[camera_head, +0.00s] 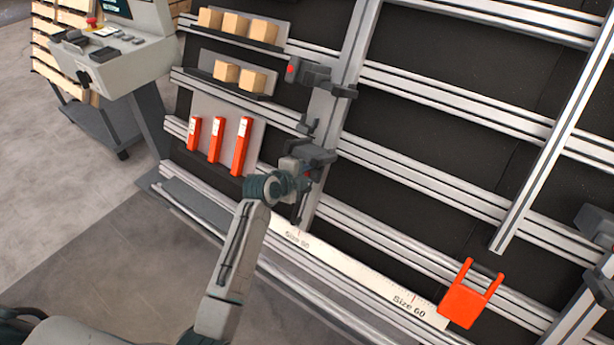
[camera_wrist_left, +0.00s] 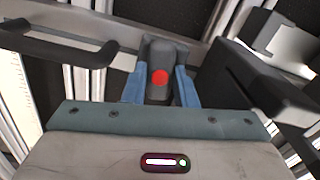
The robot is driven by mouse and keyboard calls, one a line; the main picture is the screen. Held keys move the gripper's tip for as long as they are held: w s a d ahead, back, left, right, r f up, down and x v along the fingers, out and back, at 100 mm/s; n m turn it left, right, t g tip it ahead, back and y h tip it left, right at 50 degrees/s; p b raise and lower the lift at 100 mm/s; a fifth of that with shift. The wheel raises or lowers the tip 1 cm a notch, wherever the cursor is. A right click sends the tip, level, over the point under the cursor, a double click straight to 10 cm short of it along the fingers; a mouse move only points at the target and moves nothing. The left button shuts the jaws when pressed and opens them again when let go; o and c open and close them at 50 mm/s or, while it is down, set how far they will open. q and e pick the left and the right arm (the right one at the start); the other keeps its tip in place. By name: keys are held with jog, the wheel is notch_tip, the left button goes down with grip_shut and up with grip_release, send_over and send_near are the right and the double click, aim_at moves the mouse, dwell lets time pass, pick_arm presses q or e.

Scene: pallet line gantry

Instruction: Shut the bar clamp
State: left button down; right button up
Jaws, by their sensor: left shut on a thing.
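The bar clamp's dark grey block (camera_head: 316,152) sits low on the left upright of the gantry frame. My left gripper (camera_head: 300,174) is at it, in front of the upright. In the left wrist view, the two blue fingers of my left gripper (camera_wrist_left: 160,92) are shut on a dark grey clamp handle (camera_wrist_left: 158,52) with a red round end. The handle stands upright between the fingers. Most of the clamp is hidden behind my gripper in the head view. My right gripper is not in view.
A similar dark clamp (camera_head: 314,74) with a red end sits higher on the same upright. Wooden blocks (camera_head: 236,24) and several red bars (camera_head: 216,140) are on panels to the left. A red forked piece (camera_head: 468,300) is at lower right. A control console (camera_head: 125,45) stands far left.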

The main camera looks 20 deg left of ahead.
pick_arm(q)
jog(key=shift+f, duration=0.1)
jog(key=shift+f+m+b, duration=0.1)
jog(key=shift+m+b, duration=0.3)
jog(key=shift+m, duration=0.1)
jog(key=shift+m+b, duration=0.3)
jog(key=shift+m, duration=0.6)
jog(key=c, duration=1.3)
grip_release()
jog(key=shift+r, duration=0.2)
